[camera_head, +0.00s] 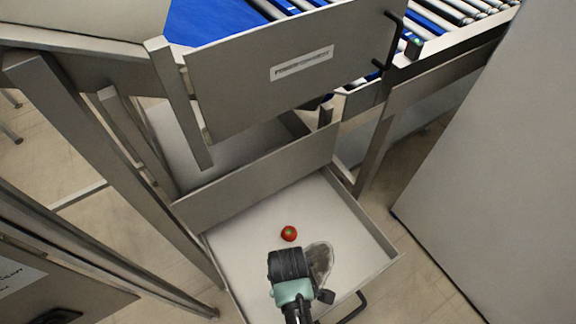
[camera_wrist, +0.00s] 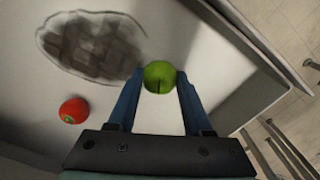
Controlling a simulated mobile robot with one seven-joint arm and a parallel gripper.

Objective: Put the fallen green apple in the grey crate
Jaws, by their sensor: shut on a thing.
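In the wrist view the green apple (camera_wrist: 159,77) sits between the two blue fingertips of my gripper (camera_wrist: 160,86), which is shut on it. In the head view my gripper (camera_head: 289,264) is over the open lower drawer (camera_head: 376,262), and its body hides the green apple. I cannot tell whether the apple touches the drawer floor. I do not make out a grey crate in either view.
A red tomato (camera_head: 289,233) lies in the drawer just beyond my gripper; it also shows in the wrist view (camera_wrist: 73,110). An upper drawer front (camera_head: 240,85) overhangs behind. A roller conveyor (camera_head: 440,20) is at the top.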

